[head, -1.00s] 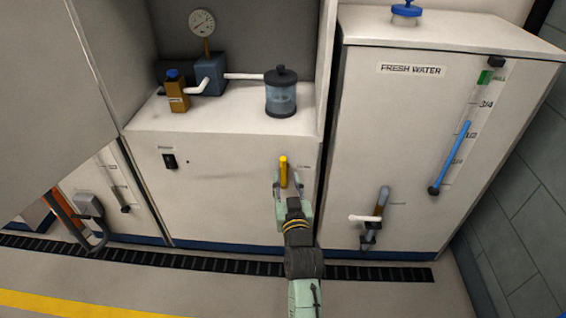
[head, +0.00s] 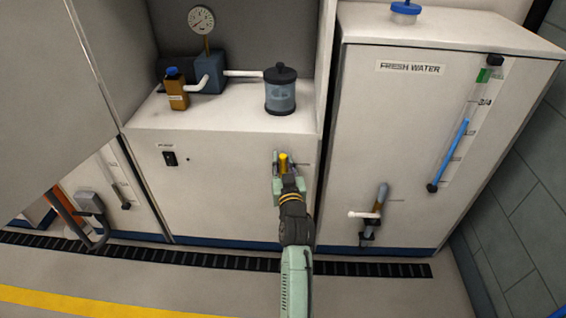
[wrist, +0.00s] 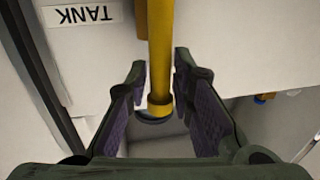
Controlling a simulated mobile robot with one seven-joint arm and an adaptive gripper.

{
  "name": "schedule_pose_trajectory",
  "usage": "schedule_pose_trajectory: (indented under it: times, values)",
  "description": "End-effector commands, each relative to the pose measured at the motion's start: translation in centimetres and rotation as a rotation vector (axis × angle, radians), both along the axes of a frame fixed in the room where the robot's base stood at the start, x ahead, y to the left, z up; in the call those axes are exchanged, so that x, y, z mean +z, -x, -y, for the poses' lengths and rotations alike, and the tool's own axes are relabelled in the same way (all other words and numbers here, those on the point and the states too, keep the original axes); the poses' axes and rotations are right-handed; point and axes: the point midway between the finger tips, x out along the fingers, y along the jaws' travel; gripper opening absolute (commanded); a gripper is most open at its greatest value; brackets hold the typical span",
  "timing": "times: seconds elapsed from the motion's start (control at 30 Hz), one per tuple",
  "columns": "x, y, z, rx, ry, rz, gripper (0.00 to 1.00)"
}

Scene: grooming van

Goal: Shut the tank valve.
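The tank valve has a yellow lever (head: 283,161) on the front of the middle white cabinet, and it points up and down. In the wrist view the lever (wrist: 160,45) runs down between my two fingers. A label reading TANK (wrist: 77,15) shows upside down beside it. My gripper (head: 282,158) is open, with one finger on each side of the lever. In the wrist view, gaps show between the lever and both finger pads of my gripper (wrist: 158,80). The gripper hides the lever's lower part in the head view.
The fresh water tank (head: 390,130) stands to the right, with a tap (head: 375,215) low on its front. A clear canister (head: 280,92), a gauge (head: 201,20) and a brown bottle (head: 176,92) stand on the cabinet top. A black switch (head: 169,158) is left on the front.

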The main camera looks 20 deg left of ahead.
Motion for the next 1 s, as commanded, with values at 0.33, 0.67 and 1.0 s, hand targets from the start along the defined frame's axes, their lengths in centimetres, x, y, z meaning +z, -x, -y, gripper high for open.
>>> schedule_pose_trajectory:
  times: [0.33,0.67,1.0]
  values:
    - [0.0,-0.02,0.08,-0.001,0.0,0.0,0.0]
    - [-0.01,-0.04,0.17,-0.003,0.0,0.0,0.0]
    - [0.01,-0.04,0.15,-0.004,0.012,0.003,0.0]
